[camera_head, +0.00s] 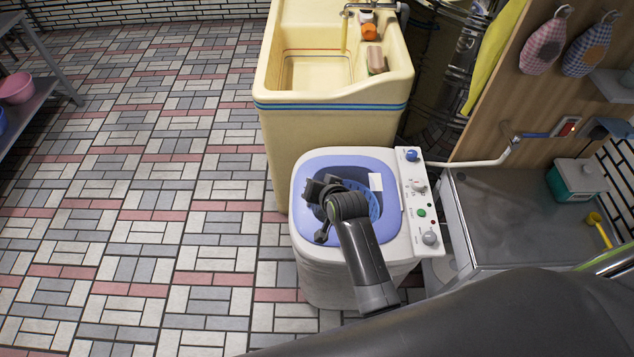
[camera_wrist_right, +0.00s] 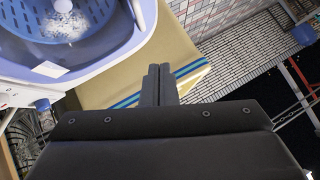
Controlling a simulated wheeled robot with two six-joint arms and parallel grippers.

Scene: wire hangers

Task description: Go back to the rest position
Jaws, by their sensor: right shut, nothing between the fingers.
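My right arm comes in from the lower right in the head view. Its black gripper (camera_head: 322,192) is over the left part of the washing machine's round opening. In the right wrist view its two dark fingers (camera_wrist_right: 159,84) lie together with nothing between them. The white washing machine (camera_head: 322,276) has a blue-violet rim and an open tub, partly hidden by my arm. The tub (camera_wrist_right: 62,20) shows clear of the fingers in the wrist view. My left gripper is not in view.
A cream sink (camera_head: 330,125) with blue stripes stands just behind the washer. A metal counter (camera_head: 505,215) with a teal-and-white box (camera_head: 577,180) is to the right. A grey shelf (camera_head: 35,100) with a pink basin (camera_head: 15,88) is at far left. The tiled floor on the left is clear.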

